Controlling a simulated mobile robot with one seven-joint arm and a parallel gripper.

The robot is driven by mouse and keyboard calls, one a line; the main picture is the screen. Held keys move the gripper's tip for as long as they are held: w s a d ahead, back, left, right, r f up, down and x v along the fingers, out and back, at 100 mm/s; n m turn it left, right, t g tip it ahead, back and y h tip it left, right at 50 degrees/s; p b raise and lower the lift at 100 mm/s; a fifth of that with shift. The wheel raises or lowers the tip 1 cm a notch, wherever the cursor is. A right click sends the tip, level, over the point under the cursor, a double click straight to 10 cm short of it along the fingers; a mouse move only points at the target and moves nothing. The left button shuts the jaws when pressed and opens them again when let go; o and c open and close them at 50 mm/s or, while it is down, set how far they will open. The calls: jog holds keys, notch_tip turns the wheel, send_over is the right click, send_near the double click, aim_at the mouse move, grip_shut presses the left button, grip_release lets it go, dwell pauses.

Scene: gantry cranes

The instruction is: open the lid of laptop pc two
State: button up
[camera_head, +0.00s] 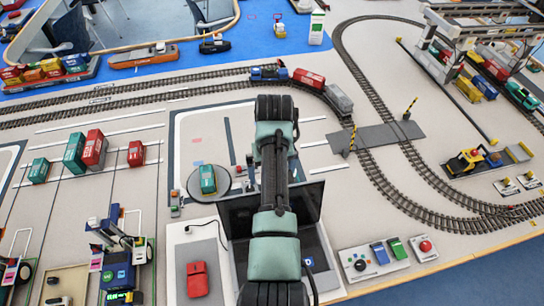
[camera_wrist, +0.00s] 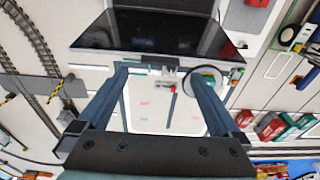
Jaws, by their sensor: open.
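One laptop (camera_head: 310,203) shows in the head view, partly behind my arm. Its dark lid is raised at an angle over its base, and its hinge is hidden. A blue square marked "D" shows beside my arm on the base. In the wrist view the dark lid (camera_wrist: 150,35) spans the top of the picture. My gripper (camera_wrist: 157,70) is open and empty, its two fingers spread wide near the lid's lower edge in that picture. I cannot tell whether they touch it.
A round turntable (camera_head: 222,190) carries a green container. A button panel (camera_head: 375,262) stands at right. Train tracks (camera_head: 385,165) curve beyond, and a crane (camera_head: 120,250) stands at left.

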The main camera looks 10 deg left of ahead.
notch_tip(320, 180, up, 9)
jog(key=b, duration=0.1)
jog(key=shift+s+d, duration=0.15)
jog(key=shift+s, duration=0.3)
jog(key=shift+f, duration=0.15)
